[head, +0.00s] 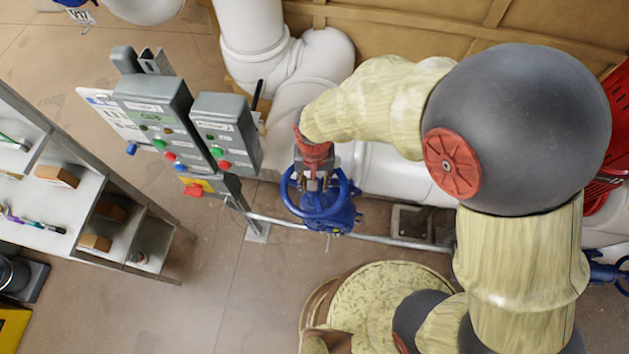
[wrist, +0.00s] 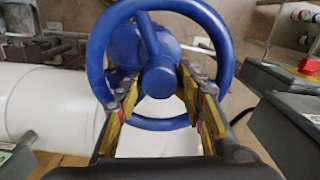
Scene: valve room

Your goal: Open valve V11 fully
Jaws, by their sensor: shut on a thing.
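A blue valve handwheel (head: 291,206) sits on a blue valve body (head: 340,222) near the centre of the head view. No V11 label is readable on it. My gripper (head: 314,182) reaches it from above. In the wrist view the handwheel (wrist: 229,55) fills the upper middle, with its round hub (wrist: 160,81) in the centre. My gripper's yellow-padded fingers (wrist: 162,98) lie on both sides of the hub, within the wheel's outline, and are shut on the wheel. The exact contact points are partly hidden by the fingers.
Grey control boxes (head: 153,112) with coloured buttons stand close to the left of the wheel. Large white pipes (head: 293,70) run behind it. A shelf unit (head: 70,190) stands at far left. Another blue valve (head: 603,270) shows at the right edge. Floor (head: 250,300) in front is clear.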

